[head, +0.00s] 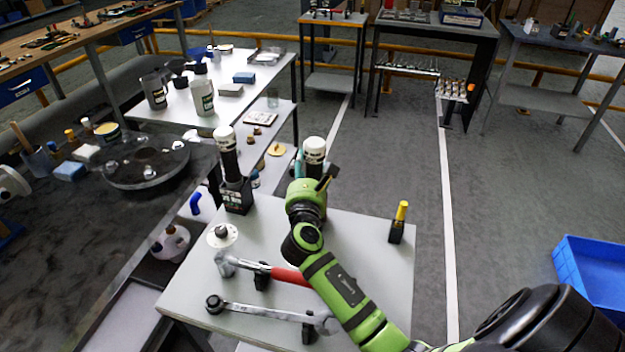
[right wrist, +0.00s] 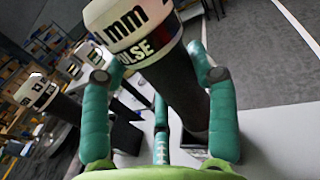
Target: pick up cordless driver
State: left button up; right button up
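Two cordless drivers with white caps and dark bodies stand upright at the far edge of the light grey table. The right-hand driver (head: 314,152) is at my right gripper (head: 313,172); in the right wrist view this driver (right wrist: 185,85) is large, with "mm" and "PULSE" lettering. The teal fingers of the right gripper (right wrist: 158,78) are spread on both sides of its dark body, with a visible gap at the left finger. Contact at the right finger cannot be told. The other driver (head: 228,155) stands in a black holder to the left. My left gripper is not in view.
On the light grey table (head: 385,275) lie a red-handled hammer (head: 285,273), a wrench (head: 265,312) and a white flanged disc (head: 222,235). A yellow-capped tool (head: 399,220) stands at the right. A blue crate (head: 590,275) is on the floor. The table's right part is mostly clear.

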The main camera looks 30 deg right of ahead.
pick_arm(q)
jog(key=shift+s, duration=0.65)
pick_arm(e)
jog(key=shift+r, duration=0.2)
grip_shut()
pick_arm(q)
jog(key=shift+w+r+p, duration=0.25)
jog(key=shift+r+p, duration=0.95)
pick_arm(e)
notch_tip(320, 180, up, 18)
